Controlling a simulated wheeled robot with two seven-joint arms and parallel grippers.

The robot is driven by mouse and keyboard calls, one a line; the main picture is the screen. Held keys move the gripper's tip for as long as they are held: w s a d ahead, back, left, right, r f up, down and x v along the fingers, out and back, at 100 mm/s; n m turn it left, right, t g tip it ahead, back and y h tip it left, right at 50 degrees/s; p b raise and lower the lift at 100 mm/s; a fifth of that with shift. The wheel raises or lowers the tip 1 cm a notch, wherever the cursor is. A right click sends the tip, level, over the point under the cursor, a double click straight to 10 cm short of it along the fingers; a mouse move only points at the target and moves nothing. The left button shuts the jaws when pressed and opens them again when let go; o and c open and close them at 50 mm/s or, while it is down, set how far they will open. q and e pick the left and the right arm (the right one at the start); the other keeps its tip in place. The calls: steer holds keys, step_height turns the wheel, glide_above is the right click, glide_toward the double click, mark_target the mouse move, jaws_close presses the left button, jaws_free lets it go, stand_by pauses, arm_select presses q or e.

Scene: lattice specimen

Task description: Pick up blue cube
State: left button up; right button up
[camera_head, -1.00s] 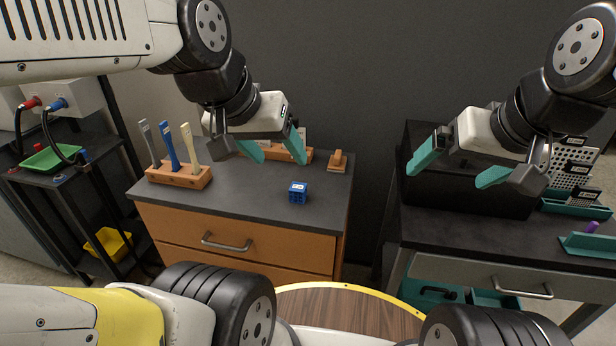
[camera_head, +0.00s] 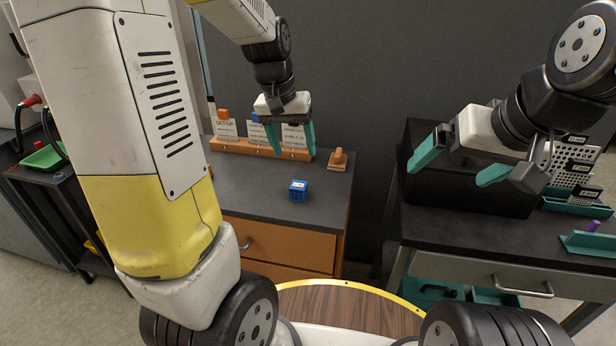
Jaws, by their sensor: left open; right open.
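The blue cube (camera_head: 298,190) is a small lattice block with a pale label on top. It sits on the dark top of the wooden cabinet (camera_head: 240,195), near its right side. My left gripper (camera_head: 292,150) has teal fingers pointing down and spread apart. It is open and empty, above and behind the cube in the picture, not touching it. My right gripper (camera_head: 455,165) is open and empty over the right-hand bench, well to the right of the cube.
A wooden rack with labelled cards (camera_head: 230,146) stands at the cabinet's back. A small wooden block (camera_head: 338,160) is behind and right of the cube. The right bench (camera_head: 440,225) holds a black box and teal trays. A round wooden table (camera_head: 350,308) is in front.

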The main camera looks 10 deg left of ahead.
arm_select(q)
steer(key=g+y, duration=0.2)
glide_above(298, 185)
steer(key=f, duration=1.1)
steer(key=shift+s+a, duration=0.1)
steer(key=shift+s, duration=0.25)
steer(key=f, duration=0.8)
steer(key=shift+w, duration=0.35)
jaws_close()
